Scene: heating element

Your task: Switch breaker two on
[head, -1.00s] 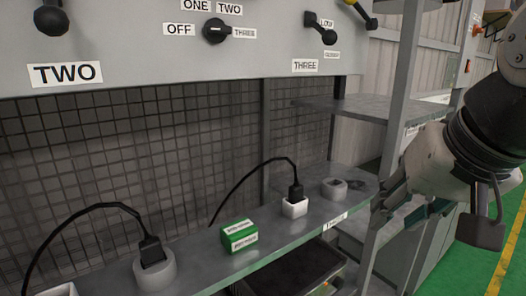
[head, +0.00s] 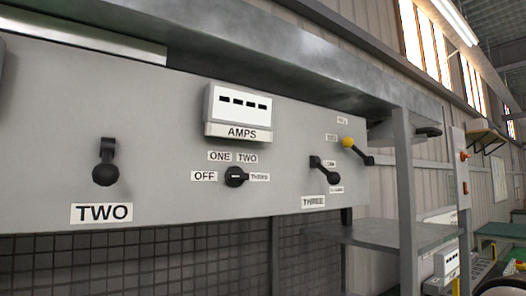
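Breaker two is a black lever (head: 106,163) on the grey panel (head: 50,120) at the left of the head view. Its round knob hangs at the lower end, just above the white TWO label (head: 102,213). My gripper is not in view; only a small piece of what seems to be my arm shows at the bottom right corner.
Right of breaker two are an AMPS meter (head: 237,111), a rotary selector (head: 236,177) and breaker three's black lever (head: 324,170). A grey post (head: 404,200) and shelf (head: 375,235) stand at the right.

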